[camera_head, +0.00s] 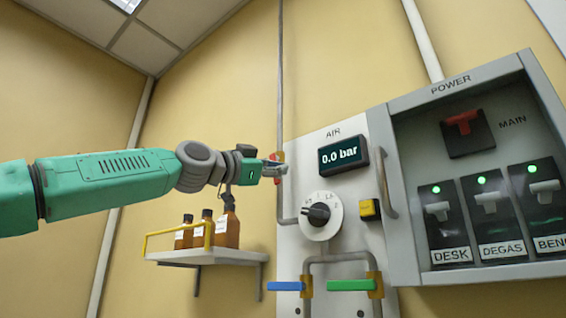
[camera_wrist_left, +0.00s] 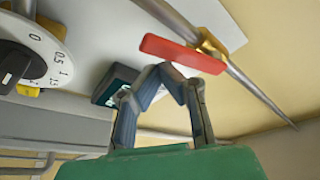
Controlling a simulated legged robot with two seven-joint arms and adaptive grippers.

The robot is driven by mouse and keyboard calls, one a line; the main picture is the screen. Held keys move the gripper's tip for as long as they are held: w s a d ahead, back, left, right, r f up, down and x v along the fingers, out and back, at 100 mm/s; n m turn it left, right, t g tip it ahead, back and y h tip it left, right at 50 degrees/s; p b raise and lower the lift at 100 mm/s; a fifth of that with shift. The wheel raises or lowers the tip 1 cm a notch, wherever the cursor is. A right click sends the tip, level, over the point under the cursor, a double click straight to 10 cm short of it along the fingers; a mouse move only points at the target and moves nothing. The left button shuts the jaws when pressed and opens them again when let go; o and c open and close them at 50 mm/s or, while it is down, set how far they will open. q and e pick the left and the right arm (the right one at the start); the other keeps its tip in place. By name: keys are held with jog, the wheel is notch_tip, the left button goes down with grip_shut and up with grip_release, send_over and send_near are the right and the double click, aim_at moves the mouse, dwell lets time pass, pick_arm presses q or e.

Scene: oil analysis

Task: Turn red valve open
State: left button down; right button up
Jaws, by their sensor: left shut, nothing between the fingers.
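The red valve lever (camera_wrist_left: 183,53) shows clearly in the wrist view, joined to a brass fitting (camera_wrist_left: 211,44) on a grey pipe. The lever lies across the pipe, not in line with it. In the head view only a small part of the red valve (camera_head: 280,156) shows behind my left gripper (camera_head: 277,168). My left gripper's fingertips (camera_wrist_left: 168,71) are together in the wrist view, close beside the lever, with nothing between them. I cannot tell whether they touch it. My right gripper is not in view.
The AIR panel has a display (camera_head: 343,155) reading 0.0 bar, a dial (camera_head: 321,215), a yellow button (camera_head: 369,209), a blue lever (camera_head: 286,286) and a green lever (camera_head: 350,285). A POWER box (camera_head: 402,180) stands right. A shelf (camera_head: 206,257) with brown bottles is below my arm.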

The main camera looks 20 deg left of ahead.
pick_arm(q)
jog(key=shift+w+a+f, duration=0.3)
jog(key=shift+a+f, duration=0.1)
jog(key=shift+a, duration=0.1)
jog(key=shift+w+a+f+p, duration=0.1)
jog(key=shift+a+f+p, duration=0.1)
jog(key=shift+p, duration=0.15)
dwell(0.3)
